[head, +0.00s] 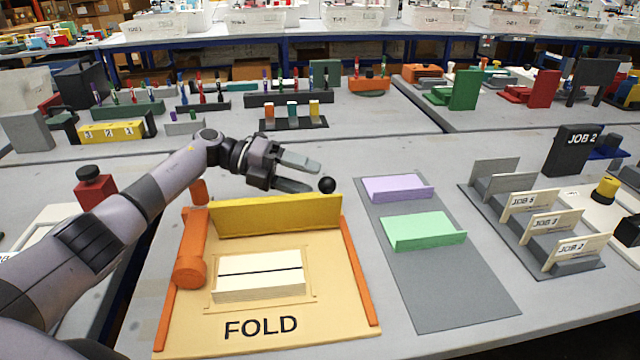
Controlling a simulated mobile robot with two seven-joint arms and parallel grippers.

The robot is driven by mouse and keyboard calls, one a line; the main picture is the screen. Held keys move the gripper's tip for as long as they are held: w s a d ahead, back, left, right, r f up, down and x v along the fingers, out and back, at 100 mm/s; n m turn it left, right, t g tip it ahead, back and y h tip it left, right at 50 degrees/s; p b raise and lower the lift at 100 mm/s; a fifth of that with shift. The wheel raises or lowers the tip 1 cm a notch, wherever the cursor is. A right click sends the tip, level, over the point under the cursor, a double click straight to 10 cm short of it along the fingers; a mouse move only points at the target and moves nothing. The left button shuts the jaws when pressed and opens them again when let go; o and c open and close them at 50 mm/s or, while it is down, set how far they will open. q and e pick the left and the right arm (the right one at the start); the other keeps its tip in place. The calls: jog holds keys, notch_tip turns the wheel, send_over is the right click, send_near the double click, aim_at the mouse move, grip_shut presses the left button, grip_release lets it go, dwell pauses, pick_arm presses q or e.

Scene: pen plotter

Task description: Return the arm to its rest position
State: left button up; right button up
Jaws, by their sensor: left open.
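My left arm comes in from the left, and its gripper (308,176) is open and empty. In the head view it appears just above and behind the yellow flap (275,216) of the fold station. A small black ball (327,185) shows beside the gripper's lower fingertip; I cannot tell whether they touch. The fold board (340,325), marked FOLD, has orange side rails and a stack of white sheets (258,278) with a dark line across it. My right gripper is not in view.
A grey mat (450,295) right of the board holds a purple tray (397,188) and a green tray (424,231). Further right stands a rack with JOB cards (535,202). Pen racks (290,98) stand behind.

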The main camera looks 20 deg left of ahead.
pick_arm(q)
jog(key=shift+v, duration=1.15)
jog(key=shift+r, duration=0.1)
